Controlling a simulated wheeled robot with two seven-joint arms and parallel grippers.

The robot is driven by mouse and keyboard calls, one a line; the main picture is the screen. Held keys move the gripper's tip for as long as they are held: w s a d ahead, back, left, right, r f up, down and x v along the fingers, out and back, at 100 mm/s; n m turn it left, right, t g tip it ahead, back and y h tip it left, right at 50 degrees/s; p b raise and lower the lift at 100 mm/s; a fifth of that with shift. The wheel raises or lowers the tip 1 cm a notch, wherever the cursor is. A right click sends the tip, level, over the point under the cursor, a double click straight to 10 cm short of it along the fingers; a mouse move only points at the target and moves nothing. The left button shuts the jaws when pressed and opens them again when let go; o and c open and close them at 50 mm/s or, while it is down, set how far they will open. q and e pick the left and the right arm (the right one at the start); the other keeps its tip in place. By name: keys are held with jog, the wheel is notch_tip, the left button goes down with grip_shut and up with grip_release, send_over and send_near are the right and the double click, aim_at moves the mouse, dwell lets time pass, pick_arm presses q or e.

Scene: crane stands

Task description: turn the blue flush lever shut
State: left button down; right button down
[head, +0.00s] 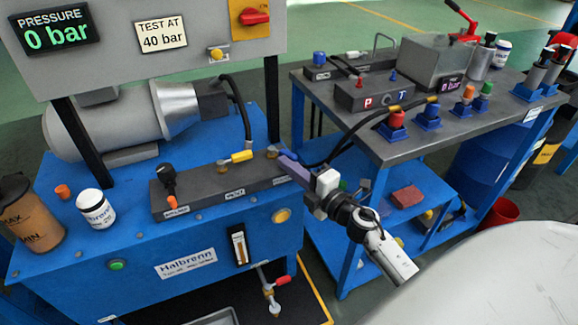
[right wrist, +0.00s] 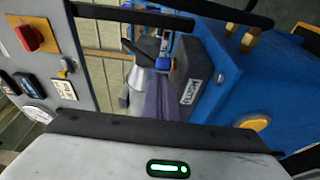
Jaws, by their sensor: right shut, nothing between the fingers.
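My right gripper (head: 287,160) reaches in from the lower right. Its dark fingers are shut and empty, with the tips at the right end of the dark valve block (head: 215,196). In the right wrist view the closed fingers (right wrist: 165,98) point at a small blue part (right wrist: 163,64), which may be the blue flush lever. In that view it sits at the fingertips; I cannot tell whether they touch. The lever's angle is largely hidden by the gripper. My left gripper is not in view.
The blue power unit (head: 135,255) carries a yellow-handled part (head: 242,156), a black knob (head: 168,174) and a grey motor (head: 105,125). The panel display (head: 52,30) reads 0 bar. A workbench (head: 400,140) with hoses and fittings stands right, behind my gripper.

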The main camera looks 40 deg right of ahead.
jog(key=shift+d, duration=1.2)
jog(key=shift+a, duration=0.1)
